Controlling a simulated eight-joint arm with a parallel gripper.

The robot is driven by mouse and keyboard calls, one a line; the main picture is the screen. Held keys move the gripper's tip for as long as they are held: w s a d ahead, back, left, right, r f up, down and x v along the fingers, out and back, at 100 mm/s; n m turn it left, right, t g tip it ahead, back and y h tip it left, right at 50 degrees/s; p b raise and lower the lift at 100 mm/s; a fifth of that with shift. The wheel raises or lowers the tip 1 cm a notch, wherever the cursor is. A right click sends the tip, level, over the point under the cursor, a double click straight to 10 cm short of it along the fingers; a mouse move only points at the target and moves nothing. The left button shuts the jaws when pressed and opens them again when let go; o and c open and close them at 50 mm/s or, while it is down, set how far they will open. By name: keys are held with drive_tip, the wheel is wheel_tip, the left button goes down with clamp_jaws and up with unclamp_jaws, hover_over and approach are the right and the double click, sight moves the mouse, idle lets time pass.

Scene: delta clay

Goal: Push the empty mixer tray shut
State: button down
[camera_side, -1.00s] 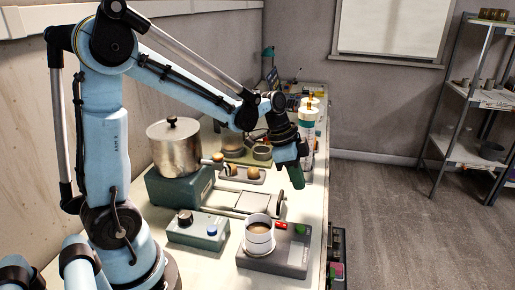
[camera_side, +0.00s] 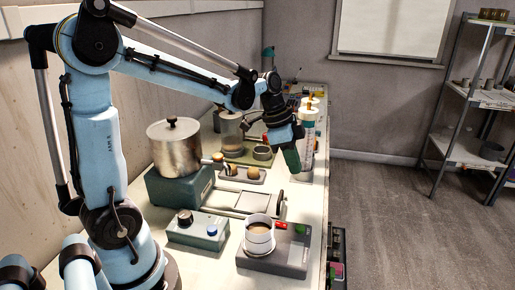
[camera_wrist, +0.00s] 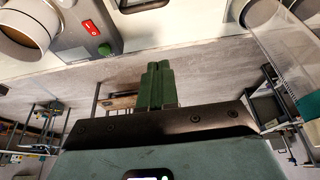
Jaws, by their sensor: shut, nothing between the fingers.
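The mixer is a teal base (camera_side: 178,190) carrying a silver lidded pot (camera_side: 174,150). Its tray (camera_side: 242,202) sticks out to the right over the table, flat and empty, with an upright handle bar (camera_side: 281,203) at its outer end. My gripper (camera_side: 293,166) is beyond and above the tray's handle end, apart from it, with green fingers pointing down. In the wrist view the fingers (camera_wrist: 158,68) are together with nothing between them. The tray does not show clearly in the wrist view.
A grey scale (camera_side: 285,254) with a coffee cup (camera_side: 259,235) stands in front of the tray, beside a control box (camera_side: 197,229). A clear cylinder (camera_side: 306,143) stands close behind my gripper. A small tray with round knobs (camera_side: 242,175) lies behind the mixer tray.

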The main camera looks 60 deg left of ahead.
sight(271, 202)
drive_tip(key=x, duration=0.7)
drive_tip(key=shift+f, duration=0.1)
drive_tip(key=shift+s+a+f, duration=0.25)
drive_tip(key=shift+s+a, duration=0.55)
drive_tip(key=shift+s+a+f, duration=0.15)
drive_tip(key=shift+s+a, duration=0.4)
drive_tip(key=shift+s+a, duration=1.25)
drive_tip(key=shift+s, duration=0.05)
